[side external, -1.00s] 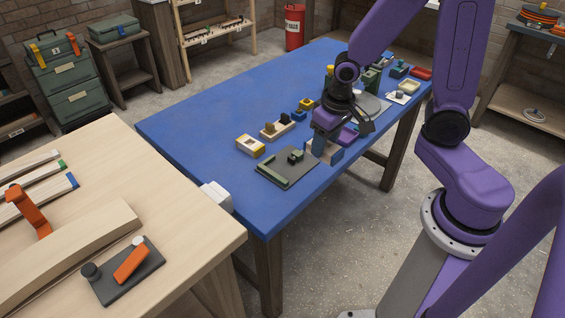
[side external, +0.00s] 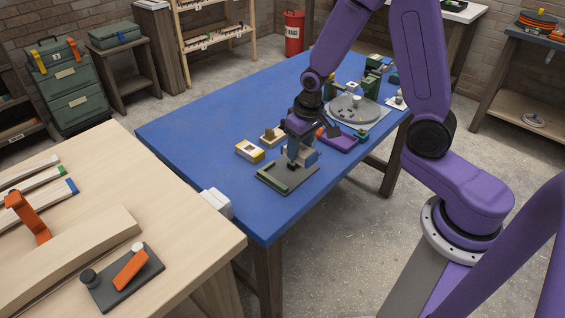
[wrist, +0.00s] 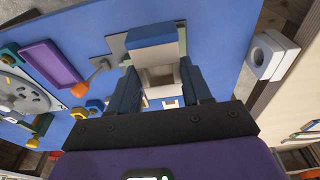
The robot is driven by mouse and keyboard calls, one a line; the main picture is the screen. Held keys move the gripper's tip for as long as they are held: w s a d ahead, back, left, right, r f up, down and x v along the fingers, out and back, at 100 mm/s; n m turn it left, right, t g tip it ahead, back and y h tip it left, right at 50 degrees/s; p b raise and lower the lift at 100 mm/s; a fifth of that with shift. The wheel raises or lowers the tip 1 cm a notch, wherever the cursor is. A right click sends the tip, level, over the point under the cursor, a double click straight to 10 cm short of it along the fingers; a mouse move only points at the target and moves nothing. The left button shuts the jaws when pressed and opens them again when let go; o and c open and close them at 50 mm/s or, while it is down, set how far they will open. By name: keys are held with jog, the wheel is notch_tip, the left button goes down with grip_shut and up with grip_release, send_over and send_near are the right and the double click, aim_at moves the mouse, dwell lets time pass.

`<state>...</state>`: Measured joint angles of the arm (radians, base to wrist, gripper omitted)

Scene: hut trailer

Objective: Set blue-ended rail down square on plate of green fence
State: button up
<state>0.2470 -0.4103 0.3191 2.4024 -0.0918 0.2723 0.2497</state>
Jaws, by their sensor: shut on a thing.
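My gripper (side external: 296,158) is shut on the blue-ended rail, a pale wooden piece whose blue end (wrist: 152,36) shows at the top of the wrist view. The rail's wooden body (wrist: 160,77) sits between the two dark fingers. The dark grey plate (side external: 302,179) lies on the blue table, with a green fence (side external: 271,180) along its left side. My gripper is over the back part of the plate. A grey corner of the plate (wrist: 114,46) shows beside the rail in the wrist view. I cannot tell whether the rail touches the plate; its underside is hidden.
A yellow-and-white box (side external: 249,151) stands behind and left of the plate. A purple tray (side external: 340,140) and a round grey turntable (side external: 353,108) lie to the right. A white block (side external: 216,202) sits at the table's near-left edge. The table's left part is clear.

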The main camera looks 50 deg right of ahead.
jog(key=w+f, duration=0.5)
jog(key=f, duration=0.1)
jog(key=shift+w, duration=0.35)
jog(key=shift+w+f, duration=0.15)
jog(key=shift+f, duration=1.6)
jog(key=shift+f, duration=0.6)
jog(key=o, duration=1.1)
jog(key=shift+o, duration=0.2)
jog(key=shift+a, duration=0.1)
jog(key=shift+r, duration=0.6)
jog(key=r, duration=0.4)
jog(key=s+r, duration=0.1)
jog(key=r, duration=0.3)
jog(key=s+r, duration=0.1)
jog(key=r, duration=0.3)
